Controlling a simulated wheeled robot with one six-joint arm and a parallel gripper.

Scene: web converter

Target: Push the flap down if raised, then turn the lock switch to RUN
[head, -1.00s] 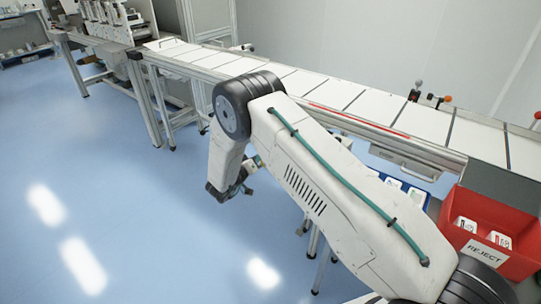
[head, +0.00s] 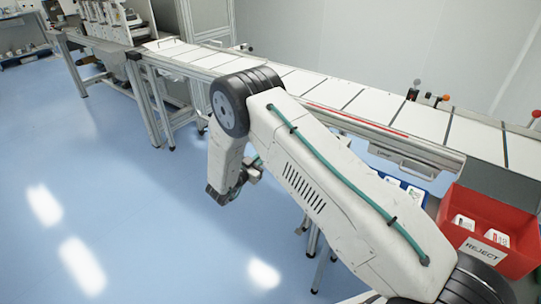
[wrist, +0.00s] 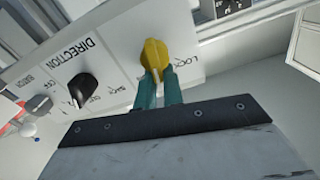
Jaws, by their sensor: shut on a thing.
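The yellow lock switch (wrist: 154,52) sticks out of a pale control panel in the wrist view, beside upside-down lettering that reads LOCK. My gripper (wrist: 158,78) has its two teal fingers shut on the switch. The fingers cover part of the switch, and I cannot tell which position it points to. In the head view my gripper (head: 235,188) hangs low at the end of the arm, small and partly hidden. I cannot make out the flap with certainty in either view.
A black DIRECTION knob (wrist: 84,92) sits left of the switch on the same panel. The white-topped conveyor (head: 300,82) runs behind my arm. A red REJECT bin (head: 515,262) stands at the right. Blue floor (head: 110,190) is clear at the left.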

